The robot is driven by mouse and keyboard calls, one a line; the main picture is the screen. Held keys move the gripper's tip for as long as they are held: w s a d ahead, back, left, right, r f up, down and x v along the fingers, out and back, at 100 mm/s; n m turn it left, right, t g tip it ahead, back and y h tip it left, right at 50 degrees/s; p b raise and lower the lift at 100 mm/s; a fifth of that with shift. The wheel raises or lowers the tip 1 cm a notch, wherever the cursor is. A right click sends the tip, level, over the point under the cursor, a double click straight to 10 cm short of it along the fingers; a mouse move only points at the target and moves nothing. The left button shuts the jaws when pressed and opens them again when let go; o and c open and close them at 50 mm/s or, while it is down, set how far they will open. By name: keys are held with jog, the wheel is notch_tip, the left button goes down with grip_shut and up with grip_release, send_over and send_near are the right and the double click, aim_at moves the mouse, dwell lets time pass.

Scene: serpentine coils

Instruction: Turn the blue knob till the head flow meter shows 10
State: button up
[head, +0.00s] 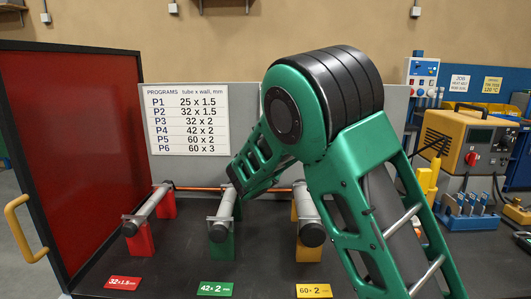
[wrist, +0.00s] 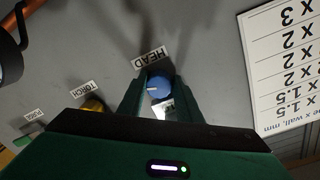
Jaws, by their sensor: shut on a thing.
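The blue knob (wrist: 158,88) is on a grey panel in the wrist view, below a label reading HEAD (wrist: 150,58). It has a white pointer line. My gripper (wrist: 158,92) is shut on the blue knob, with one dark green finger on each side of it. A small pale meter (wrist: 165,109) shows just below the knob, partly hidden by my gripper; I cannot read its value. In the head view my green arm hides the gripper and the knob.
A yellow knob (wrist: 94,104) labelled TORCH and a PURGE label (wrist: 34,113) lie to the left in the wrist view. A programs chart (head: 187,119) is on the grey panel. Tubes on red, green and yellow stands (head: 307,247) occupy the bench. A red door (head: 62,150) stands left.

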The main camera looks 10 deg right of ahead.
jog(key=shift+f, duration=0.1)
jog(key=o, duration=1)
jog(key=shift+o, duration=0.2)
jog(key=shift+n, duration=0.3)
